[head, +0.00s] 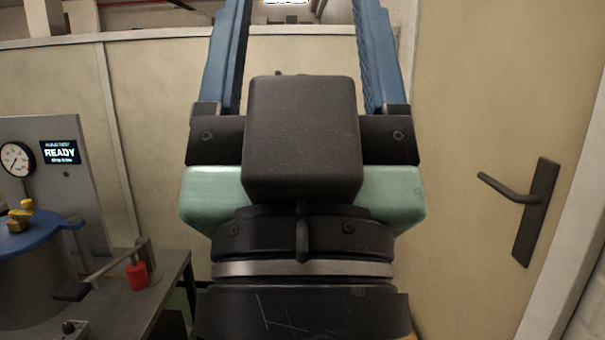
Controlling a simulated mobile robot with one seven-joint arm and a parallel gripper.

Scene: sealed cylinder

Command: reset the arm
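My gripper (303,22) fills the middle of the head view, pointing up. Its two blue fingers stand wide apart, and I see nothing between them. The fingertips run up to or past the top edge of the picture. The dark and pale green gripper body and wrist hide what is behind them. A grey cylinder (38,285) with a blue lid (40,238) stands at the far left, cut off by the picture edge. Yellow parts (20,215) sit on the lid. My gripper is well to the right of the cylinder and apart from it.
A panel (85,190) with a gauge (15,159) and a display (60,152) reading READY stands behind the cylinder. A bench (168,290) carries a lever (115,265) and a red part (137,276). A door (470,110) with a dark handle (530,205) is at right.

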